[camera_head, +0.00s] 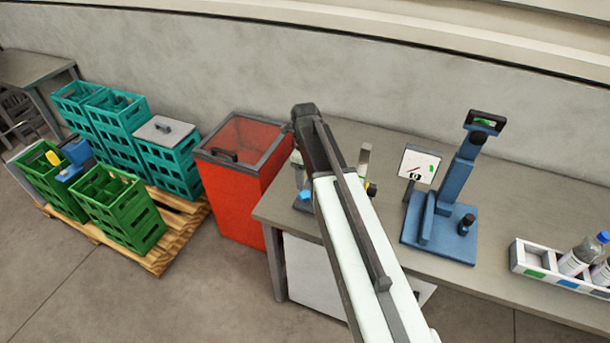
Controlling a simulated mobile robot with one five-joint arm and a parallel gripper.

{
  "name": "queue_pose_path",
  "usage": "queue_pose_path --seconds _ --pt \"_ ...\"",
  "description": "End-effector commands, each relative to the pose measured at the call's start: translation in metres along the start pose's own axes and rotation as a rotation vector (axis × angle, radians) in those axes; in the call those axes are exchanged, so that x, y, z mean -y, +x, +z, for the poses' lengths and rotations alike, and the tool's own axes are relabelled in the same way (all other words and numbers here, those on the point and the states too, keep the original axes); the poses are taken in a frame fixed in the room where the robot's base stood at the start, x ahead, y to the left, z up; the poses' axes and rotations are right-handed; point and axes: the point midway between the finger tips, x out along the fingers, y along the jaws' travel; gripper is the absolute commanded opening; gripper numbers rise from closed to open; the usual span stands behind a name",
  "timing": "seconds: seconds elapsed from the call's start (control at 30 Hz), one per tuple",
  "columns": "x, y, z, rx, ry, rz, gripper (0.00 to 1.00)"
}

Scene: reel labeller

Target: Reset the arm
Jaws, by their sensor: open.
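My arm reaches up from the bottom of the head view, a pale link with a dark rod along it, ending in a dark section near the table's back left. I cannot make out any jaw or fingertip of my gripper there. Behind the arm, a partly hidden device (365,157) stands on the grey table (385,138). Only pale, blue, yellow and black bits of it show on either side of the arm.
A blue stand (440,217) and a small dial sign (419,166) are right of my arm. A divided tray (535,259) holds bottles (577,257) at far right. A red bin (233,195) and a pallet (180,221) with green crates (126,219) and teal crates (168,167) stand left.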

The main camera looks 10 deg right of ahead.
Motion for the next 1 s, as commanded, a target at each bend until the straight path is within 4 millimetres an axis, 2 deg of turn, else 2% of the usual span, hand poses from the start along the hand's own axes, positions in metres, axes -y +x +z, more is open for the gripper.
queue_pose_path --seconds 0.27,0.37,0.43,0.67,0.8,1.0 --pt "-0.001 0.005 0.001 0.0 -0.002 0.0 0.62" --pt "-0.019 0.008 -0.009 0.0 -0.006 0.0 0.62" --pt "-0.039 0.011 -0.022 0.0 -0.089 0.001 0.62" --pt "-0.084 0.015 -0.051 0.0 -0.713 0.001 0.62" --pt "-0.108 0.016 -0.068 0.001 -1.201 0.001 0.62" --pt "-0.126 0.016 -0.081 0.001 -1.873 0.001 0.62"
